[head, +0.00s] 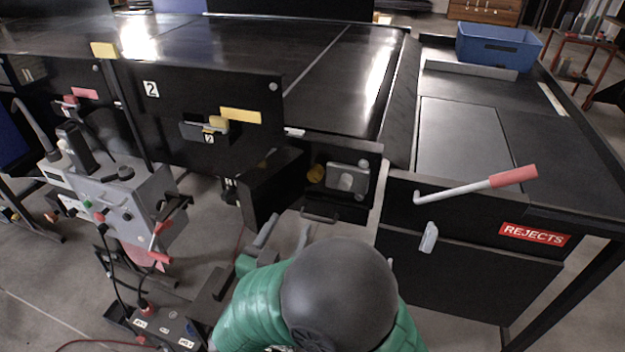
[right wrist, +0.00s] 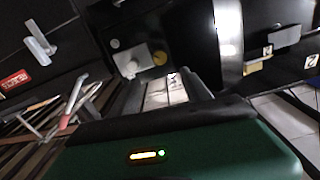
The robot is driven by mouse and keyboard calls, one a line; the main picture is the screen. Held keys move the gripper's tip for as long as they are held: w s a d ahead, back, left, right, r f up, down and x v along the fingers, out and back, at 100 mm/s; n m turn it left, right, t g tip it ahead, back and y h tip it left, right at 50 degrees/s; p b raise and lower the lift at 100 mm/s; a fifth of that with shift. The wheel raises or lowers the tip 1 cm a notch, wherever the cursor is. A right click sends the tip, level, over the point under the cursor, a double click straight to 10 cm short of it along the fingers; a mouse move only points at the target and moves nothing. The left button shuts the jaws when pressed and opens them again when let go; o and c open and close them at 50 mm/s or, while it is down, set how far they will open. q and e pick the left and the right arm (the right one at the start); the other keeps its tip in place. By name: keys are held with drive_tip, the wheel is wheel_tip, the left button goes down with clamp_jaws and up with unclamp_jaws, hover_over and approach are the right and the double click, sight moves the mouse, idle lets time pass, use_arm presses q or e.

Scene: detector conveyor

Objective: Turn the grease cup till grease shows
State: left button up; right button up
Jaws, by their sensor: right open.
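The grease cup, a small round yellow-brass knob (head: 316,173), sits in an open dark bay under the conveyor, left of a grey block (head: 348,178). In the right wrist view the cup (right wrist: 160,58) shows beside the pale block (right wrist: 131,64), ahead of the gripper. I see no grease at this size. My right gripper (head: 285,233) is open, its grey fingers below and in front of the bay, apart from the cup. My green arm and its dark round joint hide part of the space beneath. My left gripper is not in view.
A black door (head: 270,187) stands swung open left of the bay. Right of it are a REJECTS panel (head: 535,234) and a lever with a red grip (head: 513,176). A grey wheeled unit (head: 125,205) with cables stands at left. A blue bin (head: 497,46) is at the back right.

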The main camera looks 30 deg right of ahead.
approach(313, 179)
drive_tip(key=p+x, duration=0.1)
drive_tip(key=x, duration=0.6)
drive_tip(key=shift+d+f, duration=0.1)
drive_tip(key=shift+d, duration=0.35)
drive_tip(key=shift+w+d, duration=0.25)
drive_tip(key=shift+w+a, duration=0.1)
drive_tip(key=shift+w, duration=0.1)
drive_tip(key=shift+a+r, duration=0.2)
drive_tip(key=shift+a, duration=0.2)
drive_tip(key=shift+c, duration=0.3)
drive_tip(key=shift+d+f, duration=0.1)
drive_tip(key=shift+d, duration=0.3)
drive_tip(key=c, duration=0.7)
clamp_jaws()
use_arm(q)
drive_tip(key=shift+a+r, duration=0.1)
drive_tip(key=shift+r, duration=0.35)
use_arm(e)
drive_tip(key=shift+a, duration=0.1)
